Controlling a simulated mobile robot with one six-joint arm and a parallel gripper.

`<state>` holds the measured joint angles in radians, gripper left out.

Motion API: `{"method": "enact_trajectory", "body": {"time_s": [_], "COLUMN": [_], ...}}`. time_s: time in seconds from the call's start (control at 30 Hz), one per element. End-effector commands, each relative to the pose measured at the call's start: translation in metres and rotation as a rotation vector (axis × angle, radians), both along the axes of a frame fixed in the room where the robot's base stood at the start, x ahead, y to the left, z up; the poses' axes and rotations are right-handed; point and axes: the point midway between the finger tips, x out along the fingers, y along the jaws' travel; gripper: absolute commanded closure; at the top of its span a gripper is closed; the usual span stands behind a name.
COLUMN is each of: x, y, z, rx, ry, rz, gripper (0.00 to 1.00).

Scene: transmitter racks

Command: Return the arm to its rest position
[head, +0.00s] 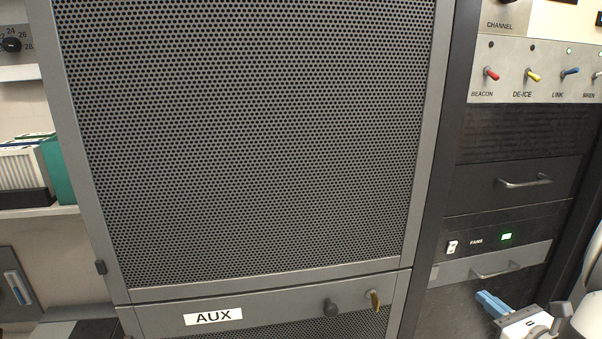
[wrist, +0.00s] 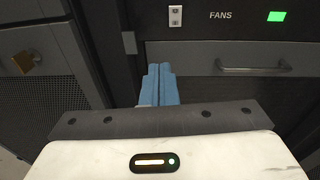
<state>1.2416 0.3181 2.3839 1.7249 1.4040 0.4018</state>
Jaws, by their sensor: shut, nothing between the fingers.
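My gripper (head: 491,303) shows at the lower right of the head view, with its blue fingers pointing left toward the rack front. In the wrist view its blue fingers (wrist: 158,84) are together, shut, with nothing between them. They are in front of the lower rack, below the fan switch (wrist: 175,16) and left of the drawer handle (wrist: 252,66). I cannot tell the exact gap to the rack face. Most of my arm is out of the head view.
A mesh cabinet door (head: 250,140) fills the middle. Coloured toggle switches (head: 533,75) and drawer handles (head: 525,181) stick out on the right rack. Shelves stand at the left.

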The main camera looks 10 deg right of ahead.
Motion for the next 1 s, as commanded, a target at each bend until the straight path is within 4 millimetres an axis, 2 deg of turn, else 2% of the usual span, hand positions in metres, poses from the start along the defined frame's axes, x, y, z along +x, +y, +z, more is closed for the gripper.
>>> {"method": "enact_trajectory", "body": {"time_s": [0.03,0.07,0.13,0.23,0.3,0.4,0.5,0.6,0.7,0.83,1.0], "x": [0.010,0.015,0.025,0.029,0.023,0.006,-0.015,-0.037,-0.055,-0.070,-0.075], "y": [0.022,0.037,0.081,0.148,0.189,0.237,0.271,0.293,0.305,0.310,0.310], "z": [0.021,0.030,0.053,0.083,0.101,0.124,0.148,0.173,0.201,0.240,0.282], "rx": [-0.040,-0.070,-0.163,-0.336,-0.468,-0.673,-0.895,-1.137,-1.394,-1.741,-2.106], "ry": [0.019,0.035,0.079,0.142,0.174,0.203,0.210,0.195,0.156,0.072,-0.046], "rz": [0.077,0.131,0.289,0.547,0.722,0.963,1.190,1.402,1.594,1.795,1.943], "gripper": [1.00,1.00,1.00,1.00,1.00,1.00,1.00,1.00,1.00,1.00,1.00]}}
